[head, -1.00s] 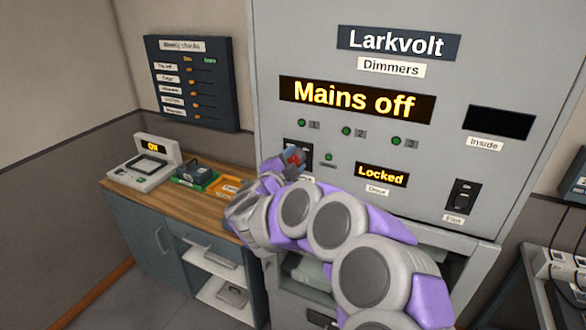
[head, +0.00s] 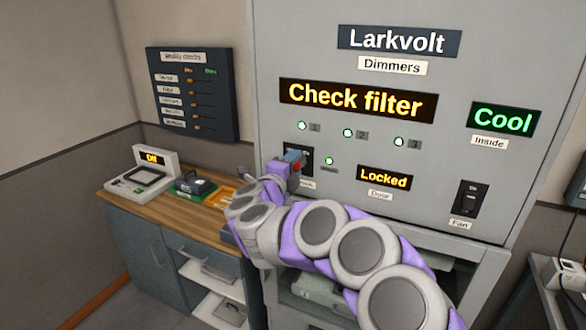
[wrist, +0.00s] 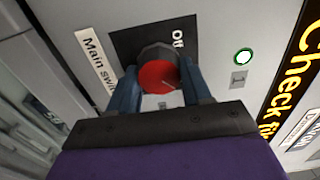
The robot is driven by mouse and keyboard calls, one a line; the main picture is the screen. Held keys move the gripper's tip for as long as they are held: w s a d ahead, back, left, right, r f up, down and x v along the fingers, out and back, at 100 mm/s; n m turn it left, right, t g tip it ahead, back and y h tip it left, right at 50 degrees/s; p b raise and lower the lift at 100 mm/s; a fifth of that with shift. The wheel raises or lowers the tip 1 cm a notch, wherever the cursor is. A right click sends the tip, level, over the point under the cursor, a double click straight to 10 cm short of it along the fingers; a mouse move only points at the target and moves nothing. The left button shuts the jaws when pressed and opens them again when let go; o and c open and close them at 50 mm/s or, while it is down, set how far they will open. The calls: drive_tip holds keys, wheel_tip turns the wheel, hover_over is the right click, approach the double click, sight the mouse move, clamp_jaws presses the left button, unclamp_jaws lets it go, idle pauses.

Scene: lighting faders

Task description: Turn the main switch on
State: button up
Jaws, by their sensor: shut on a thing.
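The main switch shows in the wrist view as a round red knob (wrist: 158,76) on a black plate (wrist: 128,42) with the word "Off" on it. A white label beside the plate begins "Main sw". In the head view, the switch's black plate (head: 308,157) is on the grey cabinet, partly hidden by my gripper (head: 292,162). In the wrist view my gripper (wrist: 165,88) is shut on the red knob, with one blue finger on each side. The main display (head: 357,100) on the cabinet reads "Check filter".
The lamps (head: 348,133) numbered 1 to 3 are lit green. The inside display (head: 503,119) reads "Cool", and the door display (head: 384,180) reads "Locked". A fan switch (head: 470,197) is at right. A wooden counter (head: 170,224) with devices stands at left.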

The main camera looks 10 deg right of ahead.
drive_tip(key=shift+f, duration=0.35)
drive_tip(key=o, duration=1.1)
drive_tip(key=shift+r, duration=0.15)
drive_tip(key=shift+c, duration=0.2)
drive_tip(key=p+v, duration=0.2)
drive_tip(key=v, duration=1.5)
drive_tip(key=shift+a+p, duration=0.2)
drive_tip(key=shift+p, duration=0.1)
drive_tip(key=shift+s, duration=0.1)
